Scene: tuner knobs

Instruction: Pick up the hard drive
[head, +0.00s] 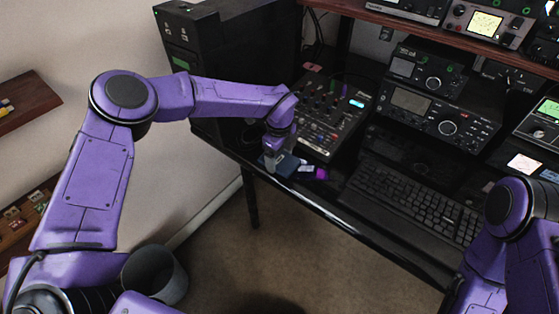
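A small dark blue, flat box (288,166), which looks like the hard drive, lies near the front left edge of the desk. My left gripper (271,162) points down right at its left end and partly covers it. The fingers are too small and too hidden to tell whether they are open or shut, or whether they touch the box. My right arm shows at the lower right, but its gripper is out of the picture.
A small white item (306,168) and a purple item (321,173) lie just right of the box. A mixer (335,118) stands behind, a black computer tower (225,62) behind left, and a keyboard (415,203) to the right. The desk's front edge is close.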

